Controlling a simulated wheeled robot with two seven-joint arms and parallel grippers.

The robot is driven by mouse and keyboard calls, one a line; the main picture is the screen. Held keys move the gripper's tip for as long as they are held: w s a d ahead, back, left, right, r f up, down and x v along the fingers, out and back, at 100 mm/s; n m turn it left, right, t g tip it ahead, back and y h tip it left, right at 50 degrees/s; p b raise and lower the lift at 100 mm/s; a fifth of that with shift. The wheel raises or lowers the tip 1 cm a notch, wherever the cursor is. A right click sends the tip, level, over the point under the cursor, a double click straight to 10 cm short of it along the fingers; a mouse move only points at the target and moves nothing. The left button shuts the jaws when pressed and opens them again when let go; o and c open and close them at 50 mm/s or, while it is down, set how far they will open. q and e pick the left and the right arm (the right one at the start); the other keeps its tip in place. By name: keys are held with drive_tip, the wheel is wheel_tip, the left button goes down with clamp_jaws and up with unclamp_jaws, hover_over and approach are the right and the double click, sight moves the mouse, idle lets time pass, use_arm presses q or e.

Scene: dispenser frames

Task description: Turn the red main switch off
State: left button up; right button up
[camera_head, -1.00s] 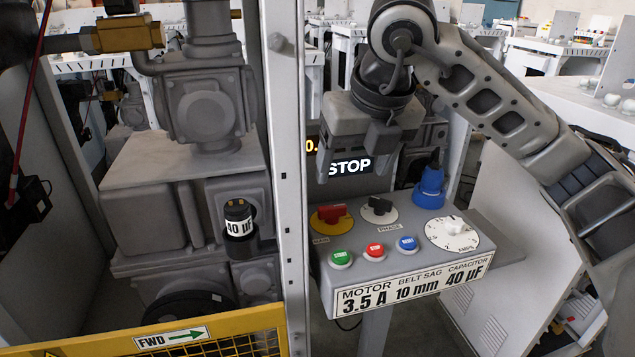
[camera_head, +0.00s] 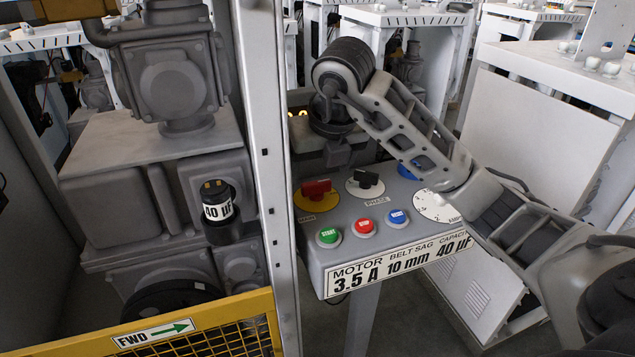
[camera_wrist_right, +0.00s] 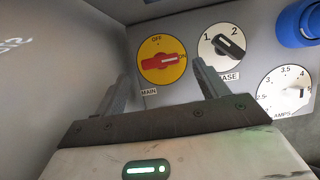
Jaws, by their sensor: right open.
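The red main switch (camera_head: 317,187) sits on a yellow round plate on the sloped control box. In the right wrist view the red handle (camera_wrist_right: 160,62) lies roughly level, its end by the ON mark at the right. The OFF mark is at the top of the plate. My right gripper (camera_head: 335,155) is just behind and above the switch in the head view. In the right wrist view my right gripper (camera_wrist_right: 163,75) is open and empty, with its fingers on either side of the switch plate and apart from the handle. My left gripper is not in view.
The black phase switch (camera_head: 365,180) is close to the right of the red one. Green start (camera_head: 328,237), red stop (camera_head: 365,228) and blue (camera_head: 398,218) buttons sit in front. The amps dial (camera_head: 435,205) is at the right. A white post (camera_head: 266,150) stands left of the box.

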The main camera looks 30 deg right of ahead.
sight(317, 182)
drive_tip(key=shift+x, duration=1)
drive_tip(key=shift+w+f, duration=0.15)
drive_tip(key=shift+f, duration=0.2)
drive_tip(key=shift+w+d+f, duration=0.1)
drive_tip(key=shift+w+f, duration=0.15)
drive_tip(key=shift+f, duration=0.25)
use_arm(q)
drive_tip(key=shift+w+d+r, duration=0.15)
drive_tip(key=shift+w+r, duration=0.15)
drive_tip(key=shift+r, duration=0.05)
use_arm(e)
drive_tip(key=c, duration=1)
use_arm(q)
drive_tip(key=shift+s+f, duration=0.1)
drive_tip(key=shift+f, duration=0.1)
